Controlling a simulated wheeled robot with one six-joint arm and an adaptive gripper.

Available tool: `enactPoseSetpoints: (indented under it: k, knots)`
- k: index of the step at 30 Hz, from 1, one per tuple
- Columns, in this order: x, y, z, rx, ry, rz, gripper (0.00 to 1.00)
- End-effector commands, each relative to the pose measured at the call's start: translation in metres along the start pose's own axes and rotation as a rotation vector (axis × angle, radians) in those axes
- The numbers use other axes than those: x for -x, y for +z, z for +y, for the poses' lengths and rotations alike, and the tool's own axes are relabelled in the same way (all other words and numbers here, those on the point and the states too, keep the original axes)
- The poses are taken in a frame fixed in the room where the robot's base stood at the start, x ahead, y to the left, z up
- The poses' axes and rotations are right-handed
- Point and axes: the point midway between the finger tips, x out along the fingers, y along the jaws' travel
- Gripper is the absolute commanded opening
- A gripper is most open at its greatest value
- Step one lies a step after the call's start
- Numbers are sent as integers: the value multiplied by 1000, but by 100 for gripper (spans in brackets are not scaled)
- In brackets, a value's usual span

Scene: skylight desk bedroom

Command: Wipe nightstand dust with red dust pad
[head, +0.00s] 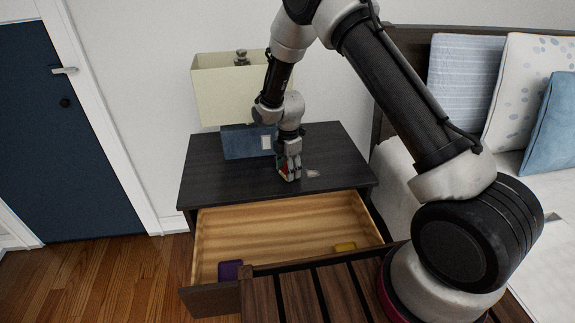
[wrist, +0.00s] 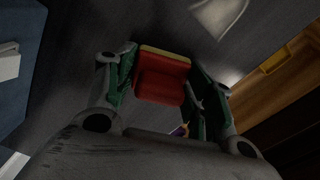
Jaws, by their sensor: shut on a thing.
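The dark nightstand (head: 220,175) stands in the middle of the head view. My gripper (head: 289,177) is low over its top, near the front edge, pointing down. In the wrist view the red dust pad (wrist: 162,84), with a yellow edge, sits between the green-lined fingers, and my gripper is shut on it. In the head view only a sliver of red shows at the fingers. A small pale dust patch (head: 313,174) lies just right of my gripper; a pale patch (wrist: 218,14) shows in the wrist view. I cannot tell whether the pad touches the top.
The nightstand's drawer (head: 290,225) is open, with a purple item (head: 230,270) and a yellow item (head: 345,247) inside. A lamp with a cream shade (head: 222,92) and blue base (head: 240,142) stands behind my gripper. The bed with pillows (head: 465,80) is at right.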

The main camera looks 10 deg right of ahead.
Motion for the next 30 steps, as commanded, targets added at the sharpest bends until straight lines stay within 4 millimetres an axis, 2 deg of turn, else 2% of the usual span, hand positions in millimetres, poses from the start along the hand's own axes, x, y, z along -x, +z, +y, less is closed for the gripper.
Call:
enactPoseSetpoints:
  k: [16, 22, 30]
  knots:
    - [2, -14, -35, 0, -1, 0, 34]
    - [2, -18, -35, 1, 0, 0, 34]
    - [-1, -36, -27, 2, 0, 0, 34]
